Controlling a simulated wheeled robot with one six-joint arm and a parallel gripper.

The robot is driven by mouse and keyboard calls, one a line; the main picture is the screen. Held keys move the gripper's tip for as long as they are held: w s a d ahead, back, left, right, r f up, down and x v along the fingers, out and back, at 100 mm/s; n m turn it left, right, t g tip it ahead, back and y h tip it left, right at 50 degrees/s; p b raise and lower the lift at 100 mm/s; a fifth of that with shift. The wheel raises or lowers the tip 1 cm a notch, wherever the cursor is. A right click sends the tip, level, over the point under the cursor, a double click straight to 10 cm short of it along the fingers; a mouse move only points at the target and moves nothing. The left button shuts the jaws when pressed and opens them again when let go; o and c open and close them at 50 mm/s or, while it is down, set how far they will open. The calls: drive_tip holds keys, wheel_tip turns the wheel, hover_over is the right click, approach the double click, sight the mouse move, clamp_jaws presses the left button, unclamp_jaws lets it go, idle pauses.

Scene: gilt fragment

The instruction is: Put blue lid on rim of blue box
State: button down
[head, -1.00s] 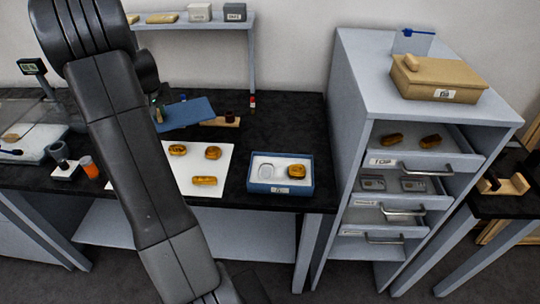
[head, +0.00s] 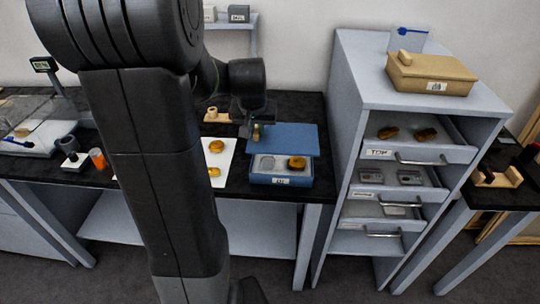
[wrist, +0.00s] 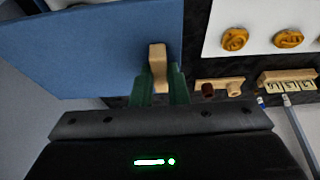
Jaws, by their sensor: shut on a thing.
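The blue lid (head: 290,139) is a flat blue panel with a small tan knob (wrist: 157,62). My gripper (wrist: 160,82) is shut on that knob, with one green finger on each side, and holds the lid up. In the head view my gripper (head: 257,130) is at the lid's left part. The blue box (head: 280,181) stands open on the black bench with a white label on its front. It holds a gold fragment (head: 297,163) at right and an empty round hollow at left. The lid covers the view of the box's back; the gap between them cannot be told.
A white sheet (head: 228,152) with gold fragments lies left of the box. Behind it is a wooden block (head: 216,116). The grey drawer cabinet (head: 342,120) stands at right with open drawers and a tan box (head: 432,75) on top. My arm hides the bench's middle.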

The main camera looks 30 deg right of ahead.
wheel_tip(320, 180, down, 8)
drive_tip(key=shift+w+r, duration=0.1)
idle(0.4)
drive_tip(key=c, duration=1.4)
unclamp_jaws()
drive_tip(key=v, duration=1.2)
drive_tip(key=shift+w+r, duration=0.1)
